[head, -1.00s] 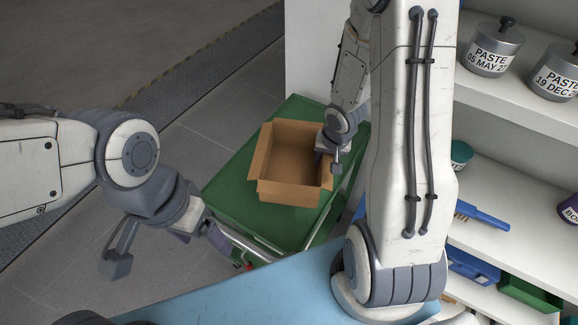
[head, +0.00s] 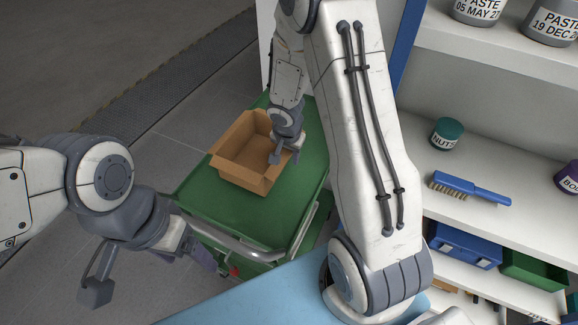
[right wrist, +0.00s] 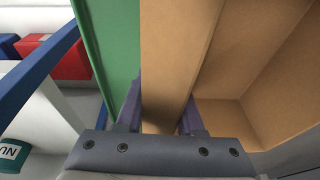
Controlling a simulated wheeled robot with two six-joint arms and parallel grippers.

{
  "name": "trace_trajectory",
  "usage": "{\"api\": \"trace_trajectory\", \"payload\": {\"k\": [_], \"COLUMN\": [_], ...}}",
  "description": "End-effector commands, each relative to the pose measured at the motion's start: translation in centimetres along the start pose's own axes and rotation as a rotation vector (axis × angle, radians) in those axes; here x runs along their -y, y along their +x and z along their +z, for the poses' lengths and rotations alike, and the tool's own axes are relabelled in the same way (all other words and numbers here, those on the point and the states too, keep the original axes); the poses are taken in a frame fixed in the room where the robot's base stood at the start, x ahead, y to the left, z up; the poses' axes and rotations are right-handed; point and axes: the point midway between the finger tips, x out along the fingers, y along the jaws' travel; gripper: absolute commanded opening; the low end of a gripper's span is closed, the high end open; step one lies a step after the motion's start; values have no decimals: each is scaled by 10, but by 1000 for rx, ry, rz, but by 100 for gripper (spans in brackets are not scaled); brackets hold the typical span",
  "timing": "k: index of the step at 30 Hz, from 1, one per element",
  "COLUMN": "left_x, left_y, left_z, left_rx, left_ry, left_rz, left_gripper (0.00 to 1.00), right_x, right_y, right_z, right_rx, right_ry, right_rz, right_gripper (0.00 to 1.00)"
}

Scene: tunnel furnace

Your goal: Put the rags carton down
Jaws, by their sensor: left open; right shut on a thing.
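The rags carton, a brown open-topped cardboard box (head: 237,174), is over the green top of a cart (head: 215,205) in the head view. No label shows on it. I cannot tell whether its base touches the cart. My right gripper (head: 294,147) is at the carton's right side. In the right wrist view its two purple fingers (right wrist: 160,112) are shut on one carton wall (right wrist: 168,60), one finger on each side; the carton's inside looks empty there. My left gripper (head: 203,257) is open and empty, left of the cart's handle and away from the carton.
The cart's grey handle rail (head: 235,246) faces me. A blue surface (head: 270,292) lies at the bottom. White shelves (head: 480,120) at right hold a green-lidded jar (head: 447,135), a blue brush (head: 470,188) and bins. Floor is clear left of the cart.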

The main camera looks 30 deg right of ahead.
Motion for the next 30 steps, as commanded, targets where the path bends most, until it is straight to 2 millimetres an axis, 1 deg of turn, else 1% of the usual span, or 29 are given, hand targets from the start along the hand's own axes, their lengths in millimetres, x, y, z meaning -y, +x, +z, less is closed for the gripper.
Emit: {"api": "trace_trajectory", "payload": {"k": [2, 6, 9, 17, 23, 24, 25, 26, 30], "left_x": [0, 2, 2, 2, 2, 2, 2, 2, 2], "left_y": [6, 23, 28, 26, 33, 31, 31, 31, 31], "left_z": [0, 1, 2, 1, 2, 2, 2, 2, 2], "left_rx": [0, 0, 0, 0, 0, 0, 0, 0, 0], "left_ry": [0, 0, 0, 0, 0, 0, 0, 0, 0], "left_rz": [0, 0, 0, 0, 0, 0, 0, 0, 0], "left_gripper": [79, 79, 79, 79, 79, 79, 79, 79, 79], "right_x": [1, -1, -2, -2, -2, -2, -2, -2, -2], "right_y": [8, 32, 40, 39, 44, 43, 43, 43, 43], "right_z": [2, 8, 10, 10, 11, 11, 11, 11, 11], "right_rx": [0, 1, 0, 0, 0, 0, 0, 0, 0], "right_ry": [-1, -2, -2, 0, 1, 0, 0, 0, 0], "right_rz": [0, 0, -1, -1, -1, -1, -1, -1, -1], "right_gripper": [0, 0, 0, 0, 0, 48, 59, 67, 67]}}
